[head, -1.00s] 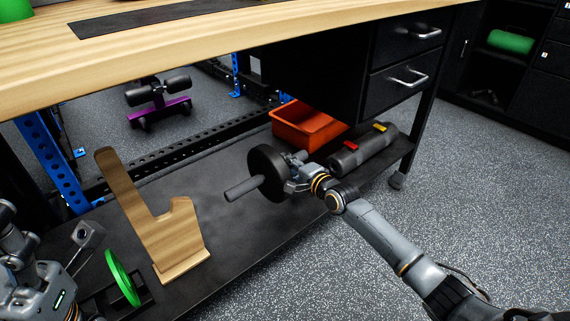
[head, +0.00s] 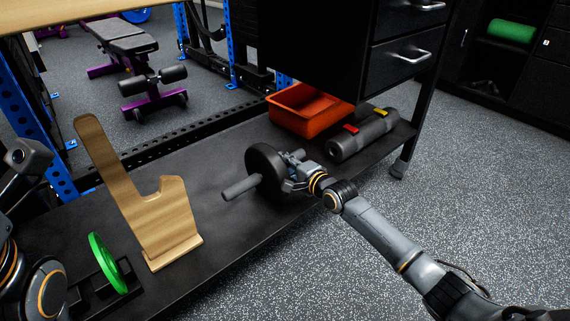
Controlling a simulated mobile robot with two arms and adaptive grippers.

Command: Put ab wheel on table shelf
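The ab wheel (head: 264,170) is a black wheel with grey handles sticking out on both sides. It stands upright, low over the black table shelf (head: 225,205), near its front edge. I cannot tell whether it touches the shelf. My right gripper (head: 292,184) is at the wheel's right side and shut on it; the fingertips are partly hidden. Parts of my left arm show at the left edge, but its gripper is not clearly in view.
On the shelf, an orange bin (head: 308,112) and a grey roll (head: 362,136) lie beyond the wheel. A wooden stand (head: 160,215) and a green plate (head: 107,262) stand to the left. Drawers (head: 405,62) hang above the shelf's right end. Bare shelf surrounds the wheel.

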